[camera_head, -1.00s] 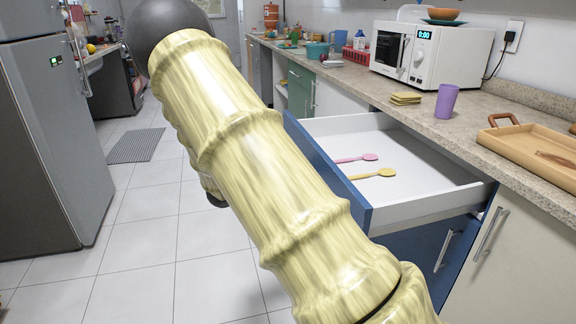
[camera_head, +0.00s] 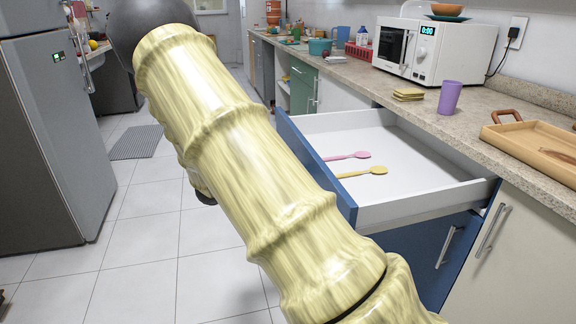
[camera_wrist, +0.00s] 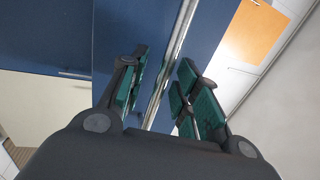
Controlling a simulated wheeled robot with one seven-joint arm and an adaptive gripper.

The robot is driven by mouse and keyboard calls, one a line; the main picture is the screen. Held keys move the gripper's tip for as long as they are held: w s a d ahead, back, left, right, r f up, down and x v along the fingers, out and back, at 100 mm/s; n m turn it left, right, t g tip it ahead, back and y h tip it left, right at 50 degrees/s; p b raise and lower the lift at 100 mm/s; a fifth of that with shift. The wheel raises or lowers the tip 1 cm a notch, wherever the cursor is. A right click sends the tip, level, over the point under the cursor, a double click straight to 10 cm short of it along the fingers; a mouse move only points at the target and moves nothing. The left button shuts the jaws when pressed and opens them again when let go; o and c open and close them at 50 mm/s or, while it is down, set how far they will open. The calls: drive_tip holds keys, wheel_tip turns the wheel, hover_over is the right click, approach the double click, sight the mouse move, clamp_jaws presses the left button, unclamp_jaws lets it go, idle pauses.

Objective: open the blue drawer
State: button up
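The blue drawer (camera_head: 318,170) is pulled well out from the counter, with its white inside showing. A pink spoon (camera_head: 347,156) and a yellow spoon (camera_head: 362,172) lie in it. In the wrist view, the drawer's blue front (camera_wrist: 118,25) carries a long metal handle (camera_wrist: 181,35). My gripper (camera_wrist: 163,92) has its green-padded fingers apart, one on each side of the handle. I see gaps between the pads and the bar. In the head view my arm hides the gripper and the handle.
A blue cabinet front with a metal handle (camera_head: 445,247) is below the drawer. A microwave (camera_head: 433,50), a purple cup (camera_head: 449,98) and a wooden tray (camera_head: 535,150) stand on the counter. The tiled floor (camera_head: 140,235) to the left is clear.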

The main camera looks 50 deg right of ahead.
drive_tip(key=shift+a, duration=0.1)
drive_tip(key=v, duration=1.2)
idle(0.4)
